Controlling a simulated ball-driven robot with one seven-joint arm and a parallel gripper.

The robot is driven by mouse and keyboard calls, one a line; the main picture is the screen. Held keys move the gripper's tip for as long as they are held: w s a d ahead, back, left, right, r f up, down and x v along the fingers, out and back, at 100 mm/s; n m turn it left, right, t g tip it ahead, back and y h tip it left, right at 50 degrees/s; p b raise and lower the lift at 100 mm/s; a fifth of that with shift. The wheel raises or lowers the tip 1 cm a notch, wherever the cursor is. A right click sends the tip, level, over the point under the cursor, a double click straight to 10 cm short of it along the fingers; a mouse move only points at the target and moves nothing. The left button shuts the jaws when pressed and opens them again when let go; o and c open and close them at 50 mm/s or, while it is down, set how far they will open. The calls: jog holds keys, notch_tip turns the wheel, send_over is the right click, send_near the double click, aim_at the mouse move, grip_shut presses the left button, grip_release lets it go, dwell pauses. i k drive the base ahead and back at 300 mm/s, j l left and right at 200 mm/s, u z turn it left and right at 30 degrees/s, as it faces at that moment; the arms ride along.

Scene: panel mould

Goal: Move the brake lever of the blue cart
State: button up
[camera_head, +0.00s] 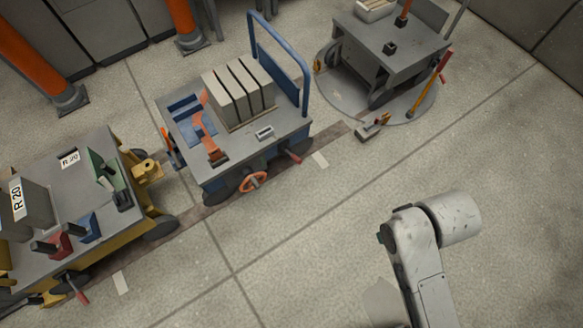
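The blue cart (225,166) stands at the upper middle, with a grey top, a blue push rail (279,52) and dark wheels. A short lever with a red grip (292,156) sticks out from its near side, close to the right wheel; it looks like the brake lever. My arm rises from the lower right, well apart from the cart. My gripper does not show in this view.
A yellow cart (100,236) stands at the left, with its own red-gripped lever (78,290). A grey cart (392,62) stands on a round floor plate (414,104) at the upper right. Orange posts (36,66) rise behind. The floor in front of the blue cart is clear.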

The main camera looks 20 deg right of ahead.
aim_at(298, 162)
jog(key=i+j, duration=0.35)
jog(key=i+j+z, duration=0.1)
jog(key=i+j, duration=0.2)
jog(key=j, duration=0.15)
jog(key=i+j, duration=0.35)
jog(key=j+z, duration=0.05)
jog(key=j, duration=0.05)
